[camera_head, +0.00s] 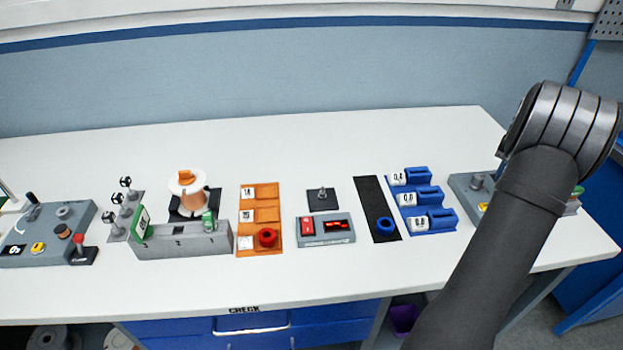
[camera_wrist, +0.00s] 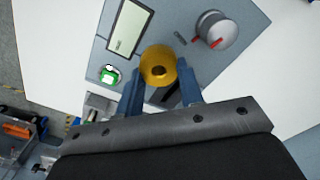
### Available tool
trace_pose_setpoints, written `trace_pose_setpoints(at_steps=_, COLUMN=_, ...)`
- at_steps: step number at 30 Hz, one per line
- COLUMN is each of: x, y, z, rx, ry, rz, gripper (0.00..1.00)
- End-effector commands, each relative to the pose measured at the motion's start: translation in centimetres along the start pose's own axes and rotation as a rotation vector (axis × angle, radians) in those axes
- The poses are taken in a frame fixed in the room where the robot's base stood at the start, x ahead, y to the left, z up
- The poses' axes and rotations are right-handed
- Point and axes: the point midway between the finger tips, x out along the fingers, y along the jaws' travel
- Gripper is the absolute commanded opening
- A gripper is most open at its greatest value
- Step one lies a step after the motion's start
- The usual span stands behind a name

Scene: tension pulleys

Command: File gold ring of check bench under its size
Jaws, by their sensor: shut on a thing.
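The gold ring (camera_wrist: 157,54) sits between the blue fingers of my gripper (camera_wrist: 160,80) in the wrist view, shut on it. It is over or at a grey panel unit (camera_wrist: 104,62) with a pale screen, a green button and a round knob. Whether the ring still touches the unit is unclear. In the head view this grey unit (camera_head: 460,186) stands at the bench's right end, and my arm hides the gripper and ring. Blue holders (camera_head: 446,217) with white number labels, and an orange tray (camera_head: 246,190) with labelled places, lie further left. Label digits are too small to read surely.
A red ring (camera_head: 267,238) sits in the orange tray's front place. A blue ring (camera_head: 385,226) lies on a black strip (camera_head: 370,190). A grey display unit (camera_head: 325,241), a copper spool (camera_head: 187,198) and pegs stand on the bench. The bench's back is clear.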

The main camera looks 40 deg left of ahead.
Motion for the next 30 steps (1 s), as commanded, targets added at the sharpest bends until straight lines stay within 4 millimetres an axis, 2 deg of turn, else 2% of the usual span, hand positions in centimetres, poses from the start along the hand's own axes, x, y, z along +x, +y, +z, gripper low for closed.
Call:
trace_pose_setpoints(at_steps=8, x=-0.3, y=-0.1, z=0.1, rx=-0.006, ry=0.001, rz=0.0, gripper=0.07)
trace_pose_setpoints(at_steps=14, x=-2.8, y=-1.8, z=1.7, rx=-0.078, ry=0.004, rz=0.0, gripper=0.07)
trace_pose_setpoints(at_steps=17, x=-3.9, y=-4.8, z=2.8, rx=-0.158, ry=0.001, rz=0.0, gripper=0.07)
trace_pose_setpoints(at_steps=20, x=-4.1, y=-8.9, z=3.7, rx=-0.243, ry=0.0, rz=0.0, gripper=0.07)
trace_pose_setpoints(at_steps=26, x=-3.6, y=-18.4, z=6.2, rx=-0.422, ry=-0.001, rz=0.0, gripper=0.07)
trace_pose_setpoints(at_steps=30, x=-3.3, y=-24.9, z=8.8, rx=-0.55, ry=-0.001, rz=0.001, gripper=0.07)
